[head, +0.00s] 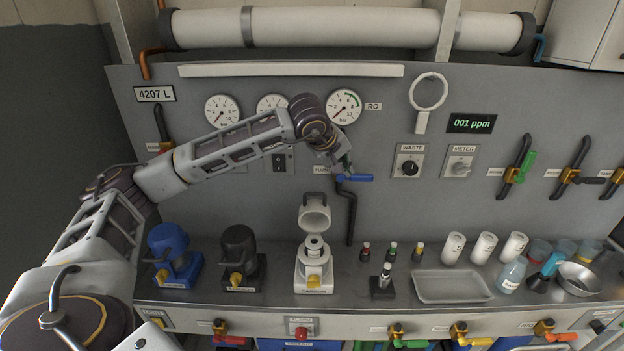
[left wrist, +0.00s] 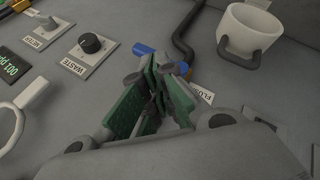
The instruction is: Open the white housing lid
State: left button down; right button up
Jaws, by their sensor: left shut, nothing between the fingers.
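The white housing (head: 314,272) stands on the counter near the middle in the head view. Its white lid (head: 314,217) is tilted up and back above the body, with its dark handle at the top. My right gripper is not in view.
A blue-handled flush valve (head: 355,178) is close to my left gripper. A blue housing (head: 172,258) and a black housing (head: 240,260) stand left of the white one. Small vials (head: 392,252), a tray (head: 450,287) and white bottles (head: 483,248) are to the right.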

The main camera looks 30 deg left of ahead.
pick_arm(q)
jog(key=s+a+m+g+y, duration=0.1)
jog(key=a+m+y, duration=0.1)
jog(key=a, duration=0.2)
jog(key=s+a+f+m+g+y, duration=0.1)
jog(key=s+a+m+y, duration=0.1)
jog(key=a+m, duration=0.1)
jog(key=shift+s+a+f+y, duration=0.15)
jog(key=shift+s+a+y, duration=0.15)
jog(key=shift+a, duration=0.4)
